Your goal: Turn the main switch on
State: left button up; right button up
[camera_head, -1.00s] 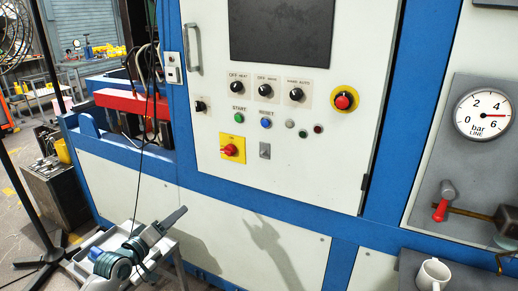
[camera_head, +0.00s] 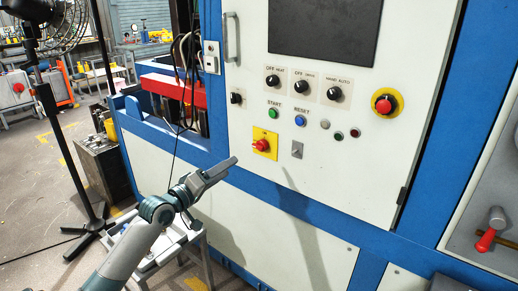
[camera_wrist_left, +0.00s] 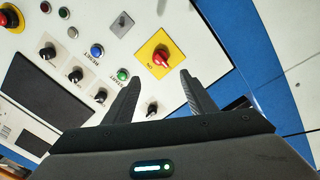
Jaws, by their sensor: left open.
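The main switch (camera_head: 262,145) is a red rotary handle on a yellow square plate, low on the white control panel. It also shows in the left wrist view (camera_wrist_left: 161,57), ahead of the fingers and a little right of the middle. My left gripper (camera_head: 232,163) is in front of the panel, left of and slightly below the switch. In the left wrist view its two fingers (camera_wrist_left: 158,82) are spread apart with nothing between them, and the switch is beyond them, not touched. My right gripper is not in view.
Near the switch are a green start button (camera_head: 273,113), a blue reset button (camera_head: 300,120) and a grey toggle (camera_head: 297,150). A red emergency button (camera_head: 383,104) is farther right. A small cart (camera_head: 150,255) stands below my left arm, and a fan stand (camera_head: 70,160) is at left.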

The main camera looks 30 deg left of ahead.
aim_at(258, 148)
pick_arm(q)
jog(key=w+p, duration=0.1)
jog(key=w, duration=0.9)
jog(key=w+d+p, duration=0.1)
jog(key=w, duration=0.5)
jog(key=shift+d+p, duration=0.1)
jog(key=shift+p, duration=0.2)
jog(key=shift+w, duration=0.5)
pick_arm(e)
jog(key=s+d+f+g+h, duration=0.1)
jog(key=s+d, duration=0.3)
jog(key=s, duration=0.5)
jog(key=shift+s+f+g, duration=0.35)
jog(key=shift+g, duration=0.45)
pick_arm(q)
jog(key=c, duration=1)
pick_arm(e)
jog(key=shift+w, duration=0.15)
